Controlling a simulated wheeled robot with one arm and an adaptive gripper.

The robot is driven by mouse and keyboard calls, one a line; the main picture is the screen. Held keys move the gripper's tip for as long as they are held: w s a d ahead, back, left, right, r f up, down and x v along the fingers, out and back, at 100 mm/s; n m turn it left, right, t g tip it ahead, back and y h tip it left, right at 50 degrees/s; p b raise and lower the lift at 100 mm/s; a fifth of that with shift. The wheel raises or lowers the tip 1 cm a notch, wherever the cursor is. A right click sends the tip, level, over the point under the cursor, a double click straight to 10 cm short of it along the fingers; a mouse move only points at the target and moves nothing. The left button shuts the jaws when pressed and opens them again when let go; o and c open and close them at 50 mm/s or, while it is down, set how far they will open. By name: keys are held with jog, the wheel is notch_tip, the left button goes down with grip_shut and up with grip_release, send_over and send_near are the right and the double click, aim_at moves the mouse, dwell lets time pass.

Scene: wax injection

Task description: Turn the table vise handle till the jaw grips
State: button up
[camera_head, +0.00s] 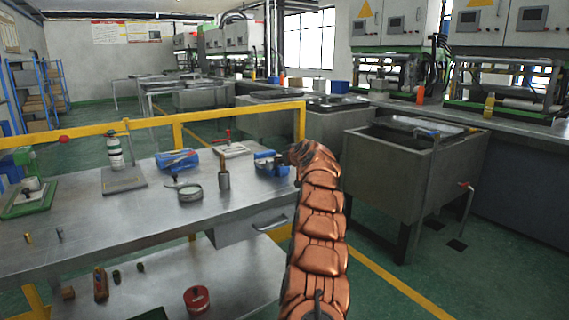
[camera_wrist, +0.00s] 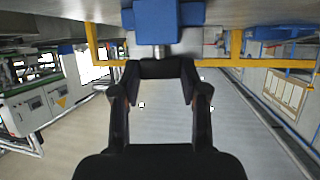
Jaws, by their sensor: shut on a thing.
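The blue table vise (camera_head: 268,164) sits at the right end of the metal workbench, just left of the end of my copper-coloured arm. In the wrist view, which appears upside down, the vise (camera_wrist: 157,22) is at the top centre with a short metal screw below it. The dark vise handle (camera_wrist: 161,68) crosses between the fingers of my gripper (camera_wrist: 161,80), which is shut on it. My arm hides most of the gripper in the head view. The gap between the vise jaws cannot be made out.
A grey sink (camera_head: 385,185) stands to the right.

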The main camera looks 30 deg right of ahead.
jog(key=shift+d+r+m+h+p, duration=0.1)
jog(key=shift+d+m+h+p, duration=0.05)
jog(key=shift+m+h+p, duration=0.4)
jog(key=shift+s+m+g+h+p, duration=0.1)
jog(key=shift+m+g+h+p, duration=0.3)
jog(key=shift+p, duration=0.8)
jog(key=m+h+p, duration=0.1)
jog(key=p, duration=0.5)
jog(key=shift+d+r+p, duration=0.1)
jog(key=shift+d+p, duration=0.1)
jog(key=shift+p, duration=0.15)
jog(key=p, duration=0.5)
jog(key=m+h+p, duration=0.1)
jog(key=p, duration=0.5)
jog(key=shift+w+a+r+g, duration=0.1)
jog(key=shift+w+a+g, duration=0.1)
jog(key=shift+w+g, duration=0.2)
jog(key=p, duration=0.4)
jog(key=shift+a+f+h+p, duration=0.2)
jog(key=shift+a+h+p, duration=0.05)
jog(key=shift+h+p, duration=0.1)
